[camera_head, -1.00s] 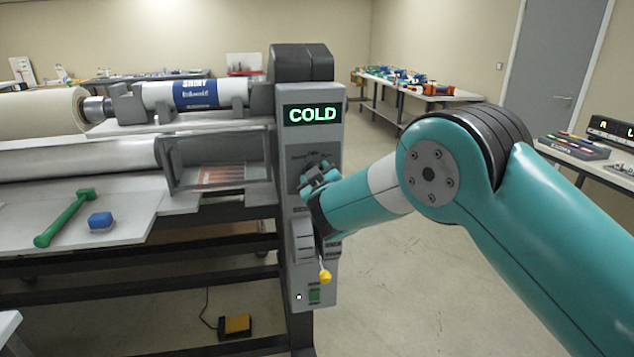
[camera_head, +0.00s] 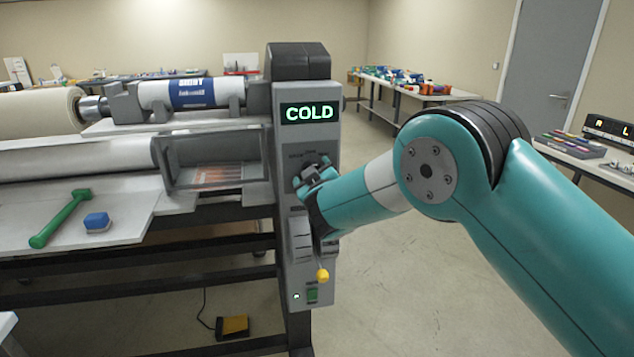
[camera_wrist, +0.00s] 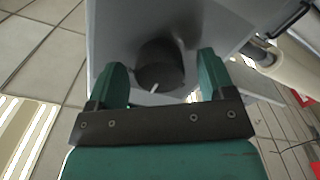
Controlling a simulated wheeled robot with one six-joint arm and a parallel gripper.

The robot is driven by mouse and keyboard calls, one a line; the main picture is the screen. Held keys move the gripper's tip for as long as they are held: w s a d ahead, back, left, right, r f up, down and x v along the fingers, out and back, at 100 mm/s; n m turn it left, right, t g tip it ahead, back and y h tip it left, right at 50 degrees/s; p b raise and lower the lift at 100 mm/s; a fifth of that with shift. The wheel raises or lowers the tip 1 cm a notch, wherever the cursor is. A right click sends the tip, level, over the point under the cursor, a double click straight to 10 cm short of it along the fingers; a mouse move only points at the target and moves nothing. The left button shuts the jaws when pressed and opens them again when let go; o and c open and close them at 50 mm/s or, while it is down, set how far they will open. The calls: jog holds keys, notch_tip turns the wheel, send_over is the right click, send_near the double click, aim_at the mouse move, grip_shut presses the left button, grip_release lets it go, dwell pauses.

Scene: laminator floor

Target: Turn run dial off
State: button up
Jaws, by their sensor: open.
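The run dial (camera_wrist: 160,66) is a dark round knob with a white pointer mark, on the grey face of the laminator's control column (camera_head: 308,215). In the wrist view my gripper (camera_wrist: 160,75) is open, with one teal finger on each side of the dial. Whether the fingers touch it I cannot tell. In the head view my gripper (camera_head: 312,176) is at the column face below the lit COLD display (camera_head: 309,112) and hides most of the dial, so the dial's setting there cannot be read.
A lever with a yellow knob (camera_head: 322,276) hangs below my gripper, near a green switch (camera_head: 312,295). A green-handled tool (camera_head: 60,218) and a blue block (camera_head: 97,222) lie on the feed table at left. A yellow pedal (camera_head: 233,326) is on the floor.

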jog(key=b+v, duration=0.8)
jog(key=v, duration=0.9)
jog(key=shift+s, duration=0.2)
jog(key=shift+d+r, duration=0.1)
jog(key=s+d+f+m+g+h, duration=0.2)
jog(key=s+d+m+g, duration=0.15)
jog(key=d, duration=0.35)
jog(key=s+d+f+m+g+h, duration=0.1)
jog(key=s+d+f+m+g, duration=0.1)
jog(key=s+d+m+g, duration=0.25)
jog(key=s+d+n+g, duration=0.1)
jog(key=s+g, duration=0.2)
jog(key=s, duration=0.4)
jog(key=s+d+r+n+g+y, duration=0.1)
jog(key=s+n+g, duration=0.1)
jog(key=s, duration=0.4)
jog(key=s+d+r+n+g+y, duration=0.1)
jog(key=s+n+g, duration=0.1)
jog(key=s+g, duration=0.2)
jog(key=s, duration=0.3)
jog(key=shift+s+d, duration=0.3)
